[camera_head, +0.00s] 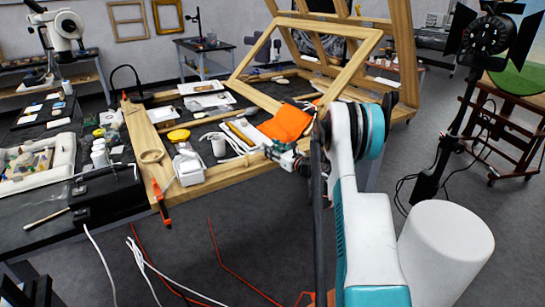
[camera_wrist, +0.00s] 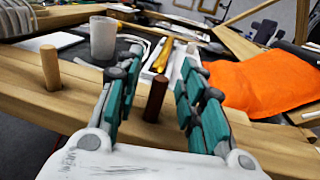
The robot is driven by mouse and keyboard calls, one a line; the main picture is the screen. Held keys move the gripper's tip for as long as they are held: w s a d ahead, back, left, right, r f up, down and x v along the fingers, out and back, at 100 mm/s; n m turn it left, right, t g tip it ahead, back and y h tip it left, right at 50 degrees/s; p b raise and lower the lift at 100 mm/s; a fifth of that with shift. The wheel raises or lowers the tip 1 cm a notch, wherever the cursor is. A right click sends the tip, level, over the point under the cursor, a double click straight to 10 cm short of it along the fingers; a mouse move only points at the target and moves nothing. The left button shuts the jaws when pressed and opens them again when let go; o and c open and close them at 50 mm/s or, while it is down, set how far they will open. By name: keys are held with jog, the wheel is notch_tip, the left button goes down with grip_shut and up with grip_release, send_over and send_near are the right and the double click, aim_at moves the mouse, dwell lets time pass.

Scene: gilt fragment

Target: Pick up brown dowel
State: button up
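The brown dowel (camera_wrist: 155,98), a dark reddish-brown peg, stands upright on a light wooden beam (camera_wrist: 85,93) in the wrist view. My gripper (camera_wrist: 162,58) is open, with its teal-padded fingers on either side of the dowel and visible gaps to both. The dowel's lower end is close to the top of my gripper's white body in the picture. In the head view my gripper (camera_head: 284,156) is over the near right part of the wooden frame; I cannot make out the dowel there.
A lighter wooden dowel (camera_wrist: 50,68) stands on the beam at left. A grey-white cup (camera_wrist: 103,38) is behind it. An orange cloth (camera_wrist: 258,85) lies close on the right. A yellow-handled tool (camera_wrist: 163,52) lies beyond the brown dowel. A tilted wooden frame (camera_head: 352,72) rises behind the work table.

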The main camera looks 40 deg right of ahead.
jog(key=shift+c, duration=0.2)
jog(key=c, duration=0.8)
notch_tip(320, 180, up, 20)
jog(key=p, duration=0.6)
